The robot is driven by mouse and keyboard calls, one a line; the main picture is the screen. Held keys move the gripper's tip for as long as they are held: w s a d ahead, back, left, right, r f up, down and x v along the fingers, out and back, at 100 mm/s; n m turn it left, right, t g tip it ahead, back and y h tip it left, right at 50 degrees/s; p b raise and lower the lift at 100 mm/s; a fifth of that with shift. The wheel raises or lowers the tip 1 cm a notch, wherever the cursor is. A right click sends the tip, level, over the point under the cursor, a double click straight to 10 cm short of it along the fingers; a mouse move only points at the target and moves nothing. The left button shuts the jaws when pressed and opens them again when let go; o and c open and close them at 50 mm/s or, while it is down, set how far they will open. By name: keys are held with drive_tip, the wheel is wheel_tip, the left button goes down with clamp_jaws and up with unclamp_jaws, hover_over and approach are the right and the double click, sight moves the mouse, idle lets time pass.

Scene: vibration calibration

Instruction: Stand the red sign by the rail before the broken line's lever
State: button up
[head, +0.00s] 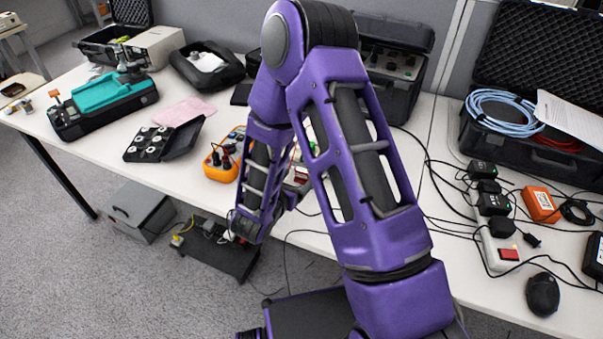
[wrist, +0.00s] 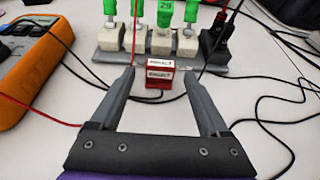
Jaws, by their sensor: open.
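The red sign (wrist: 160,76), a small red piece with white printed labels, stands on the table in the wrist view. It is just in front of the grey rail (wrist: 112,66). The rail carries several pale blocks with green levers (wrist: 162,12); one is marked 29. The lever tops are cut off by the frame, and I cannot tell which belongs to the broken line. My gripper (wrist: 159,75) is open and empty. Its fingers point at the rail, and the sign shows between the fingertips; contact is not visible. My arm hides most of this area in the head view.
An orange meter (wrist: 32,65) stands left of my gripper; it also shows in the head view (head: 222,165). Black and red cables cross the table around the fingers. A black block (wrist: 215,45) is at the rail's right end. A power strip (head: 493,245) lies further right.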

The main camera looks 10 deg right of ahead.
drive_tip(key=v, duration=0.8)
